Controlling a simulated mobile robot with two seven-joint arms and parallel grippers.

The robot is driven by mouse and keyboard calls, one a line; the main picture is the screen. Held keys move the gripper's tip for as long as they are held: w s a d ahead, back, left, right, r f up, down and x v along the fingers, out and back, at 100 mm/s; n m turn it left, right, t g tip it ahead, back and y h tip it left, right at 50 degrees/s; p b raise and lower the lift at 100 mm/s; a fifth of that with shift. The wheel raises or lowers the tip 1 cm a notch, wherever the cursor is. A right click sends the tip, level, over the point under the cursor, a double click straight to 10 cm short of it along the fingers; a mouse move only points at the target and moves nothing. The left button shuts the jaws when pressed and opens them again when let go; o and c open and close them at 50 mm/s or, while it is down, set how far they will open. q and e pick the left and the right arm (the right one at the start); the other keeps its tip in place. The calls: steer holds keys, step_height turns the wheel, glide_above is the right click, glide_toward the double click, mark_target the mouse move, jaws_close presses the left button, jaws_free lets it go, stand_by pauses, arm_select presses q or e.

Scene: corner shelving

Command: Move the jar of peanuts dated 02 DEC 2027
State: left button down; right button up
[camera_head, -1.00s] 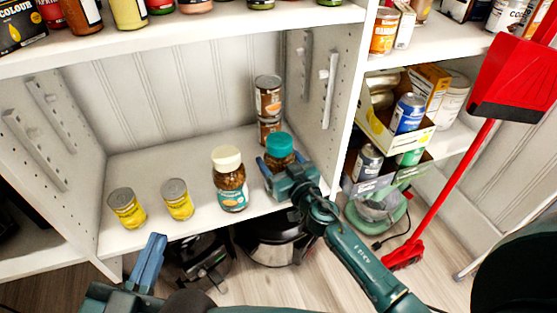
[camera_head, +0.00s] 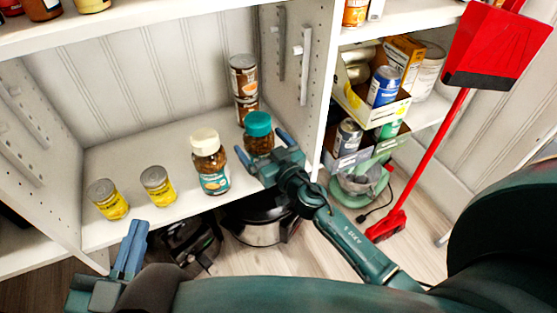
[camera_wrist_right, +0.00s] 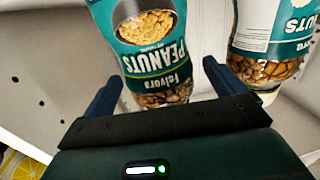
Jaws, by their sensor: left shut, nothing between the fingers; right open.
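A peanut jar with a teal lid (camera_head: 258,123) stands upright on the white shelf. My right gripper (camera_head: 264,148) is open in front of it, fingers on either side of its near face. In the right wrist view its teal "Peanuts" label (camera_wrist_right: 160,55) appears upside down between the open fingers (camera_wrist_right: 162,85). A second peanut jar, with a white lid (camera_head: 209,165), stands just to the left; it is at the right in the wrist view (camera_wrist_right: 268,45). No date is readable on either jar. My left gripper (camera_head: 133,243) is shut and empty, below the shelf's front edge.
Two yellow cans (camera_head: 108,200) stand at the shelf's front left. Two stacked brown cans (camera_head: 243,85) stand behind the teal-lidded jar. A white upright panel (camera_head: 318,80) bounds the bay on the right. Dark appliances (camera_head: 262,220) stand beneath. A red broom and dustpan (camera_head: 490,50) are at right.

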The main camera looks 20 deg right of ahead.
steer(key=s+d, duration=0.2)
steer(key=s, duration=0.9)
steer(key=shift+d, duration=0.1)
